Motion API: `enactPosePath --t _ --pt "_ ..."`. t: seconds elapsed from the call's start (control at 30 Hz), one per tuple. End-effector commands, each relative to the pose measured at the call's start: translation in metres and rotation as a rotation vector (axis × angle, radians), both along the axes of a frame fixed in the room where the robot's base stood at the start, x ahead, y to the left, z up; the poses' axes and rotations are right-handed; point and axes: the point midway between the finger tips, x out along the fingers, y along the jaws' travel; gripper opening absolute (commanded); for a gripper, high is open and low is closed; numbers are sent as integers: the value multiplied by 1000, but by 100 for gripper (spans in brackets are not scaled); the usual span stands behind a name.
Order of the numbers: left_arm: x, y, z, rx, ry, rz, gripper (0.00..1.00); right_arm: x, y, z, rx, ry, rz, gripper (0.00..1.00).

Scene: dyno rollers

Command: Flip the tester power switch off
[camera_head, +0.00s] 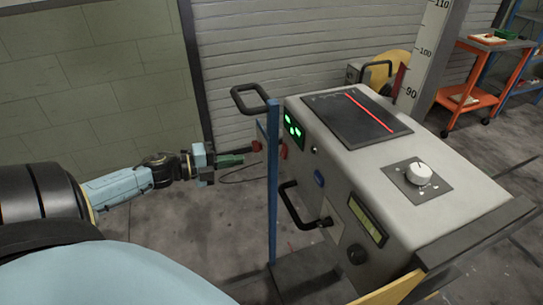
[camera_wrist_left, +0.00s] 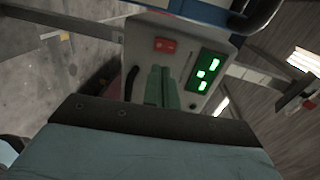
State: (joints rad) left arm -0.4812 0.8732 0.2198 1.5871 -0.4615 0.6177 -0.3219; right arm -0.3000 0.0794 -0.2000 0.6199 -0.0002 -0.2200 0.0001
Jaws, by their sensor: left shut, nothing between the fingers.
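The tester is a grey box (camera_head: 350,150) on a dark stand, with a lit green panel (camera_head: 292,126) on its near left end. In the left wrist view a red switch (camera_wrist_left: 165,45) sits on the grey end face, beside the green lit panel (camera_wrist_left: 207,72). I cannot tell which way the switch is set. My left gripper (camera_head: 240,158) has green fingers and points toward that end of the tester. It is shut and empty; its fingertips (camera_wrist_left: 160,75) appear just below the red switch in the wrist view, and contact cannot be told. My right gripper is out of view.
A blue post (camera_head: 272,190) stands close to the fingertips. Black handles (camera_head: 252,98) stick out from the tester's end, and another (camera_head: 292,208) from its front. A white dial (camera_head: 419,173) is on top. An orange cart (camera_head: 478,85) stands at the back right.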

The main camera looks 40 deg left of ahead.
Motion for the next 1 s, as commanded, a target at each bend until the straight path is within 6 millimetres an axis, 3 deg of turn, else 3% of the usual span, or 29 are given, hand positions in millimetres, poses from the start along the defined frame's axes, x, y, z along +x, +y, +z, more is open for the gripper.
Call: enactPosePath --t 0.5,0.73,1.0 --pt "75 -38 -11 -1 -3 1 0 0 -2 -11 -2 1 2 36" --pt "92 -48 -15 -1 0 1 0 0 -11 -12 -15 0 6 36" --pt "96 -50 -15 -2 1 1 0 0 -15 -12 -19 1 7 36"
